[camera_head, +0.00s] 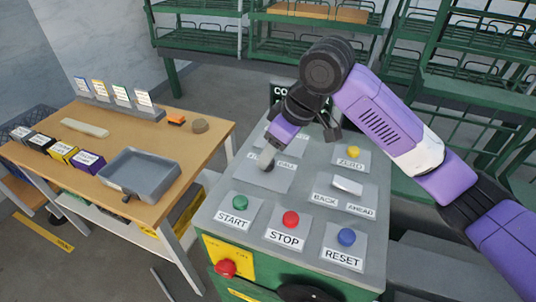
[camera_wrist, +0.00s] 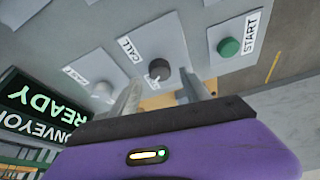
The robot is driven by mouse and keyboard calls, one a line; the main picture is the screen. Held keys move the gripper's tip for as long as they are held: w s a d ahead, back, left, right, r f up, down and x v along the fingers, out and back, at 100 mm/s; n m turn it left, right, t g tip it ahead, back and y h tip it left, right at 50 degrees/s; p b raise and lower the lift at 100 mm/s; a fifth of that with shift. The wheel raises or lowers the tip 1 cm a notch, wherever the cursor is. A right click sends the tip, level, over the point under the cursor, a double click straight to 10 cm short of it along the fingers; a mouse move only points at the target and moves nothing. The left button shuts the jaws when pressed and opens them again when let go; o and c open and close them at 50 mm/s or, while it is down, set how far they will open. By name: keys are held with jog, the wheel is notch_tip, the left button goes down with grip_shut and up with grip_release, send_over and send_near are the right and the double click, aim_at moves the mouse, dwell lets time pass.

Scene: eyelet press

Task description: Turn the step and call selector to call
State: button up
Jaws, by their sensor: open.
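The step and call selector is a dark round knob (camera_wrist: 158,69) on a grey plate (camera_wrist: 176,36). My gripper (camera_wrist: 160,80) is open and empty. Its fingertips appear on either side of the knob, with no clear contact.
The panel also carries green START (camera_head: 240,202), red STOP (camera_head: 291,219), blue RESET (camera_head: 346,237) and yellow ZERO (camera_head: 353,152) buttons, and a BACK/AHEAD switch (camera_head: 347,186). A red button (camera_head: 225,268) is on the front. The READY display (camera_wrist: 45,105) stands behind. A table (camera_head: 190,132) is at left.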

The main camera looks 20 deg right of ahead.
jog(key=shift+x, duration=1.45)
jog(key=shift+c, duration=0.4)
grip_shut()
